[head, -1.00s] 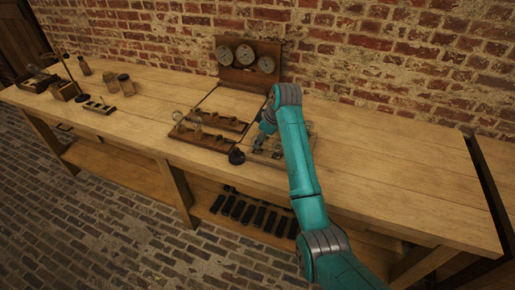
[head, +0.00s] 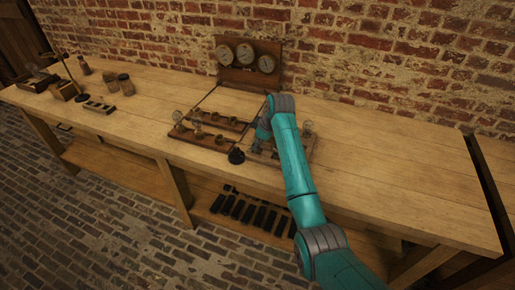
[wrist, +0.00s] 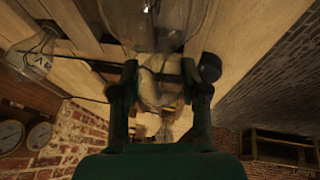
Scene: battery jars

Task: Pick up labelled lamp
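A clear glass lamp with dark lettering (wrist: 38,58) shows at the left of the wrist view, apart from my fingers. A larger clear glass bulb (wrist: 155,20) is close to the camera at the top centre. My gripper (wrist: 160,85) has its two dark fingers apart, with a pale, blurred piece between them. I cannot tell whether the fingers touch it. In the head view, my gripper is low over the right wooden board (head: 262,152), its tips mostly hidden. One glass lamp (head: 307,127) stands on that board's right side, and another (head: 178,116) is on the left board.
A wooden panel with three dials (head: 247,62) stands against the brick wall. A round black knob (head: 236,156) is at the bench's front, left of my gripper. Jars and small blocks (head: 125,85) are at the far left. The bench's right part (head: 400,165) is clear.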

